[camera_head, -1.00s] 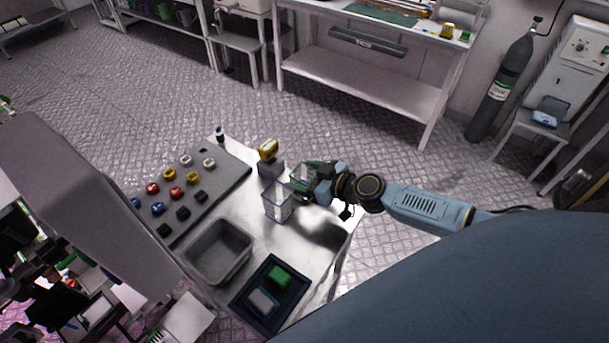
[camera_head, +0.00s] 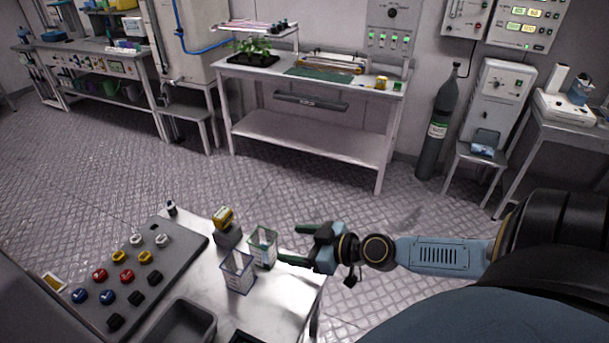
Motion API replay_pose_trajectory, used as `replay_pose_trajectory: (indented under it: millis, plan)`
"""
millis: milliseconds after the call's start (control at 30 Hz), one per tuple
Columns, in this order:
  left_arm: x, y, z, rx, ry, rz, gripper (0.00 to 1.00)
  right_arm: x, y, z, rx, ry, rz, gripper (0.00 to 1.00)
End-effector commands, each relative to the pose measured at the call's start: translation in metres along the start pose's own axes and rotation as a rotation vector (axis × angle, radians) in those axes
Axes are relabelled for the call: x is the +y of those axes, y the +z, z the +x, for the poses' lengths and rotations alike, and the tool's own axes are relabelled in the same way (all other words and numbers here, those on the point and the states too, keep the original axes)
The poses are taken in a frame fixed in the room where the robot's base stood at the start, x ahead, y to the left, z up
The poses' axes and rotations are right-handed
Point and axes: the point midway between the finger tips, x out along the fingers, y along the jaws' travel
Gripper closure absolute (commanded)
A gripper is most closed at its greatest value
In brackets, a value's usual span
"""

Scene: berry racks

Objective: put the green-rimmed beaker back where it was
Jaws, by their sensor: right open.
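The green-rimmed beaker (camera_head: 263,247) stands upright on the metal table, a clear square vessel. A blue-rimmed beaker (camera_head: 238,272) stands just in front and to the left of it. My right gripper (camera_head: 295,245) is open and empty to the right of the green-rimmed beaker, its green fingers spread and pointing left toward it. The lower finger ends close to the beaker's right side; I cannot tell if they touch. My left gripper is not in view.
A grey block with a yellow top (camera_head: 226,225) stands behind the beakers. A grey rack (camera_head: 185,242) with coloured knobs lies to the left. A grey bin (camera_head: 178,325) sits in front. A white bench (camera_head: 310,133), a gas cylinder (camera_head: 434,135) and open floor lie beyond.

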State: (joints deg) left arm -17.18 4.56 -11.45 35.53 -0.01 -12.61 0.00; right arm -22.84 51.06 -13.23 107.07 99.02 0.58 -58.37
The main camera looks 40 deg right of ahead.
Motion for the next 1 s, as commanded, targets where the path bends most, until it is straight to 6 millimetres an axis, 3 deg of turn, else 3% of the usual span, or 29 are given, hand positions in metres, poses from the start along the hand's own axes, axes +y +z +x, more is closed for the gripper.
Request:
replay_pose_trajectory:
  millis: [300,1000]
  plan:
    - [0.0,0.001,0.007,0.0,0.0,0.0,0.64,0.0,0.0,-0.017,0.0,-0.001,0.0,0.28]
    - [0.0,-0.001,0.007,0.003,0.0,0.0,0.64,0.0,0.0,-0.018,-0.001,-0.001,0.001,0.28]
